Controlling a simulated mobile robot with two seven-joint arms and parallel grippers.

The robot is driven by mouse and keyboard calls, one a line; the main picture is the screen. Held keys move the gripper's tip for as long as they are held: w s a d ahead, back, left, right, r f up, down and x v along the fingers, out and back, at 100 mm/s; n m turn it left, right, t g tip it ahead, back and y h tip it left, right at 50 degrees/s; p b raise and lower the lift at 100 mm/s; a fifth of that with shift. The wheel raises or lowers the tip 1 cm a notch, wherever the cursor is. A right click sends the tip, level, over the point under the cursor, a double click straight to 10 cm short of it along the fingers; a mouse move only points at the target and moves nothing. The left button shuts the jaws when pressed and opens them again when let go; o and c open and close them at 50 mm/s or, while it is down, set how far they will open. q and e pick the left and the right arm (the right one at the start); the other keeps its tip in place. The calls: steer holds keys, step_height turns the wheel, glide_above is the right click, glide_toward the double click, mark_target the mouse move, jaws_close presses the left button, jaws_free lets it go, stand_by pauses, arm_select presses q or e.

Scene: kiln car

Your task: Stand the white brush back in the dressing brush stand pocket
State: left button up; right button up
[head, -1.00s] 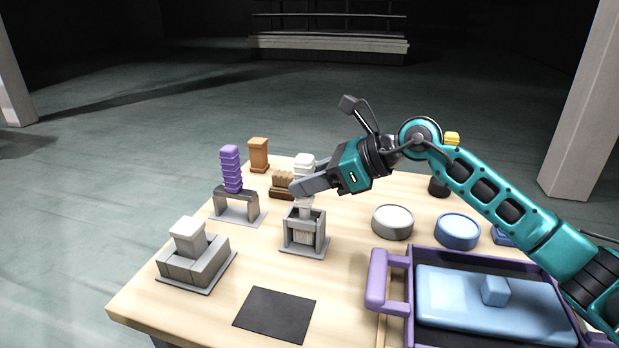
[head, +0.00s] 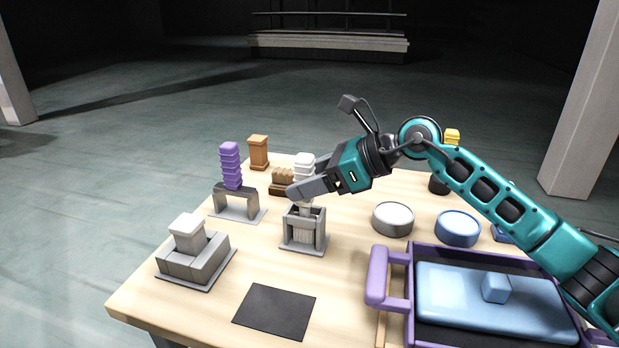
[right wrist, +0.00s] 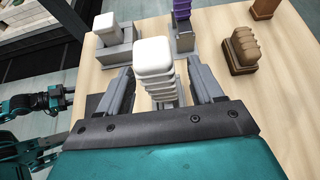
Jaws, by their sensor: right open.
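The white brush (head: 305,162) stands upright with its lower end inside the grey pocket of the dressing brush stand (head: 304,241) near the middle of the table. Its ribbed white handle rises above the stand. My right gripper (head: 308,186) is open around the handle, coming in from the right. In the right wrist view the white brush (right wrist: 154,62) stands between the two grey fingers, with a gap visible beside it.
A grey block holder with a white-topped piece (head: 188,234) stands at left. A purple ribbed piece (head: 230,167) stands on a grey arch behind it. A brown brush (head: 282,180) lies behind the stand. Round tins (head: 393,219) and a purple tray (head: 377,277) are at right. A dark mat (head: 275,311) lies in front.

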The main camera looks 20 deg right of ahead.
stand_by(0.3)
arm_select(q)
steer(key=shift+f, duration=0.1)
arm_select(e)
steer(key=v, duration=0.8)
stand_by(1.2)
steer(key=shift+r, duration=0.1)
stand_by(0.3)
arm_select(q)
steer(key=shift+w+d+r+b, duration=0.2)
steer(key=shift+d+b, duration=0.15)
steer(key=shift+b, duration=0.1)
steer(key=shift+w+d+r+b, duration=0.15)
steer(key=shift+d+r+b, duration=0.05)
steer(key=shift+d+b, duration=0.2)
arm_select(e)
steer(key=v, duration=1.3)
steer(key=shift+a, duration=0.1)
